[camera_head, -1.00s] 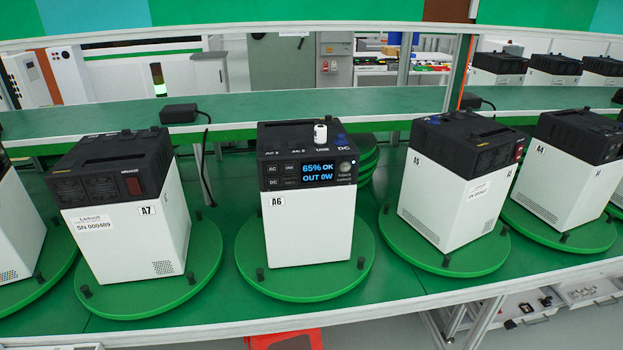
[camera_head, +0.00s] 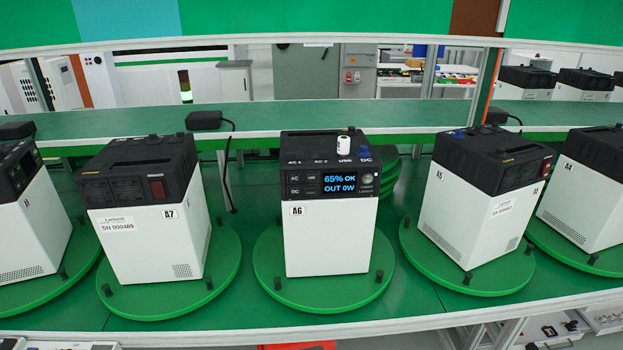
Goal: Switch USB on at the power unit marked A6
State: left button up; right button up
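The power unit marked A6 (camera_head: 327,242) stands upright on a round green turntable (camera_head: 268,285) near the middle of the head view. It has a white body and a black top, and its front faces me. Its lit display (camera_head: 340,184) reads "65% OK" and "OUT 0W". Small buttons (camera_head: 303,184) lie left of the display, with labels including AC, USB and DC. A round knob or button (camera_head: 367,179) sits right of it. A white plug-like piece (camera_head: 343,146) stands on top by the USB label. Neither of my grippers shows.
Unit A7 (camera_head: 150,245) stands on its own turntable to the left. Units A5 (camera_head: 470,215) and A4 (camera_head: 585,215) stand to the right. A black adapter (camera_head: 204,120) with a hanging cable lies on the green shelf behind. A white rail runs along the front edge.

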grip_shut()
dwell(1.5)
